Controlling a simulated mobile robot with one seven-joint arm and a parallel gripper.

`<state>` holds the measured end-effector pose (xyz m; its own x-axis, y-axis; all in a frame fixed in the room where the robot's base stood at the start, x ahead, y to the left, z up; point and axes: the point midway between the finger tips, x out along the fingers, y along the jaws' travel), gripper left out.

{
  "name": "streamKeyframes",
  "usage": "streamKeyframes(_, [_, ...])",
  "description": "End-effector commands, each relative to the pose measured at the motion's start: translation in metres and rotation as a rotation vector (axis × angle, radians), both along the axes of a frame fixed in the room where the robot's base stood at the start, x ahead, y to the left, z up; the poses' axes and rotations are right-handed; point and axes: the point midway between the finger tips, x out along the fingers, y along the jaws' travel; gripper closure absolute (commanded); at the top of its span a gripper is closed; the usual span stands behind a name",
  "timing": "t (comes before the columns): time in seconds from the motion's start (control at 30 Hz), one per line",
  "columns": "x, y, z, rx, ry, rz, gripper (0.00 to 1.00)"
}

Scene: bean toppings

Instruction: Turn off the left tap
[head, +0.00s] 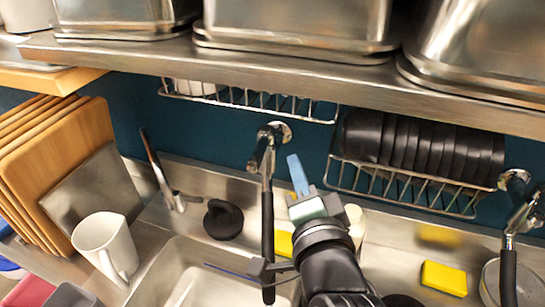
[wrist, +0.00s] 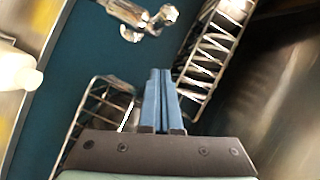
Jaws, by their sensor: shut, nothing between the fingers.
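A chrome wall tap (head: 268,142) with a black-sleeved hanging spout is on the blue wall in the middle of the head view. A second, similar wall tap (head: 518,205) is at the right edge. A slim chrome faucet (head: 163,178) stands at the back left of the sink. My gripper (head: 293,160) has blue fingers, just right of the middle tap and apart from it. In the wrist view the fingers (wrist: 160,72) are pressed together and empty, with a chrome tap fitting (wrist: 140,15) beyond them. I cannot tell whether water runs.
Wire racks (head: 250,101) hang under the steel shelf (head: 300,75); the right one holds black dishes (head: 420,145). Steel containers stand above. A white jug (head: 104,247) and wooden boards (head: 60,150) are at left. A yellow sponge (head: 444,278) lies at right. The sink (head: 185,260) is below.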

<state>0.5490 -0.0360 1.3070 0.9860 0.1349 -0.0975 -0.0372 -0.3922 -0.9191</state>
Motion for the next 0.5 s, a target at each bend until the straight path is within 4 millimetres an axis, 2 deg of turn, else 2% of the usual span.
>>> streamKeyframes(0.03, [0.011,0.002,0.002,-0.001,0.002,0.002,1.0])
streamKeyframes(0.17, [0.032,0.005,0.0,-0.001,0.001,0.002,1.0])
streamKeyframes(0.3, [0.031,0.027,-0.011,0.0,0.003,0.003,1.0])
streamKeyframes(0.5, [0.033,0.039,-0.018,-0.002,0.001,0.0,1.0])
